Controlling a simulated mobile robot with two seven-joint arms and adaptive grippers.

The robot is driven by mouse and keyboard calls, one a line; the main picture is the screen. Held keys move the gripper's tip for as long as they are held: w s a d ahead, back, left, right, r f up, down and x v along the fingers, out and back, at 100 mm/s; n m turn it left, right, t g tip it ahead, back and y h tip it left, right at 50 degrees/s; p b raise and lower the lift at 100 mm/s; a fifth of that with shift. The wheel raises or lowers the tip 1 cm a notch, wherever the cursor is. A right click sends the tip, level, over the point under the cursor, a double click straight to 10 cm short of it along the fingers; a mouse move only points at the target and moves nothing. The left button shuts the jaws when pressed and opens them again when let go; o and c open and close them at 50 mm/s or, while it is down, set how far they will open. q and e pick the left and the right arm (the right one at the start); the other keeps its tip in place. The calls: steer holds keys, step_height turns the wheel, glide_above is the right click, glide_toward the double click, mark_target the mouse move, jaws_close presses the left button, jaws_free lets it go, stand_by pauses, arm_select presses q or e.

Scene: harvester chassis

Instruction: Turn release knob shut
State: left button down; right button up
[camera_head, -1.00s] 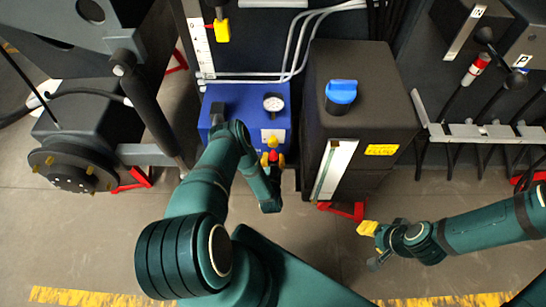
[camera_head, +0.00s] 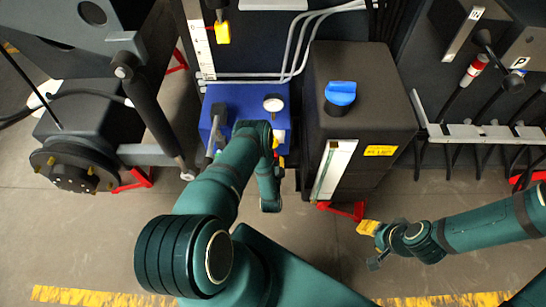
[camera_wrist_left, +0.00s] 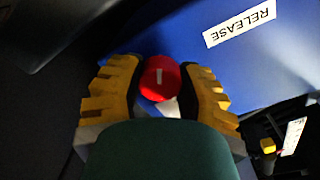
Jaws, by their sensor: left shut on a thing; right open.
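The red release knob (camera_wrist_left: 158,82) sits between the two yellow fingers of my left gripper (camera_wrist_left: 162,70) in the left wrist view. Its white mark runs nearly upright in that picture. My left gripper is shut on the knob. The knob is on the front of the blue unit (camera_head: 240,98), beside a white RELEASE label (camera_wrist_left: 239,24) that appears upside down. In the head view my left arm hides most of the knob and the gripper; only small yellow and red bits show. My right gripper (camera_head: 372,246) is open and empty over the floor at the right.
A gauge (camera_head: 273,104) tops the blue unit and a grey lever (camera_head: 214,130) stands at its left. A dark tank (camera_head: 366,100) with a blue cap (camera_head: 340,94) stands close on the right. A hose rack (camera_head: 485,132) is farther right. Open floor lies in front.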

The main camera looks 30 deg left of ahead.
arm_select(q)
steer(key=m, duration=0.3)
steer(key=shift+w+r+m, duration=0.1)
steer(key=shift+w+m, duration=0.05)
steer(key=shift+m, duration=0.25)
steer(key=m+b, duration=0.1)
steer(key=m, duration=0.9)
steer(key=shift+m+y, duration=0.3)
steer(key=m, duration=1.1)
steer(key=shift+w+r+m+y, duration=0.1)
steer(key=shift+m+y, duration=0.2)
steer(key=shift+m, duration=1.7)
